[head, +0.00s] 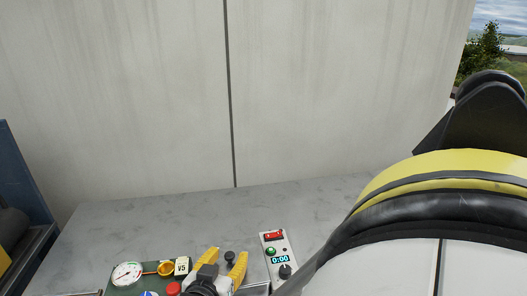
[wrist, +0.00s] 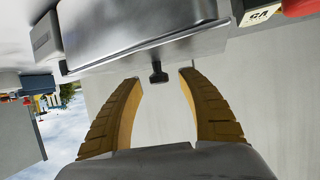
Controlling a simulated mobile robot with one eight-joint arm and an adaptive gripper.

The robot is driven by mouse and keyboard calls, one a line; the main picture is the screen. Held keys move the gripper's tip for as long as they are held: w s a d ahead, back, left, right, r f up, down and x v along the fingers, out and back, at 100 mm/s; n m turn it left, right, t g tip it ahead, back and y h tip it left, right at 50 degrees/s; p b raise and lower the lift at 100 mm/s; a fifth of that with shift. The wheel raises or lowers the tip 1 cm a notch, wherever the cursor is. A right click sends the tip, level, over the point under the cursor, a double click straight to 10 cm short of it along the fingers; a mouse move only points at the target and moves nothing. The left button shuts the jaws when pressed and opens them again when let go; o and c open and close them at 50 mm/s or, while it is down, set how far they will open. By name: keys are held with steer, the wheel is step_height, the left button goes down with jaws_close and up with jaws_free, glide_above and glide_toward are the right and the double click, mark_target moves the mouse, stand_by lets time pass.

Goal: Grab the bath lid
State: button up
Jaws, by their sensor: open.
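The bath is a silver metal box, seen in the wrist view with its lid (wrist: 150,32) at the top of the picture. A black knob (wrist: 158,73) sticks out from it. In the wrist view my gripper (wrist: 160,76) is open, its two yellow ribbed fingers on either side of the knob with gaps to both. My gripper and arm hide most of the bath there.
A control panel (head: 278,256) with a red switch and 0:00 display stands right of my gripper. A round gauge (head: 127,273) and a red button (head: 173,288) are to the left. The grey counter (head: 150,225) behind is clear up to the pale wall (head: 120,90).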

steer(key=shift+w+f, duration=0.2)
steer(key=shift+w, duration=0.35)
steer(key=shift+d, duration=0.1)
jaws_close()
steer(key=shift+r, duration=0.1)
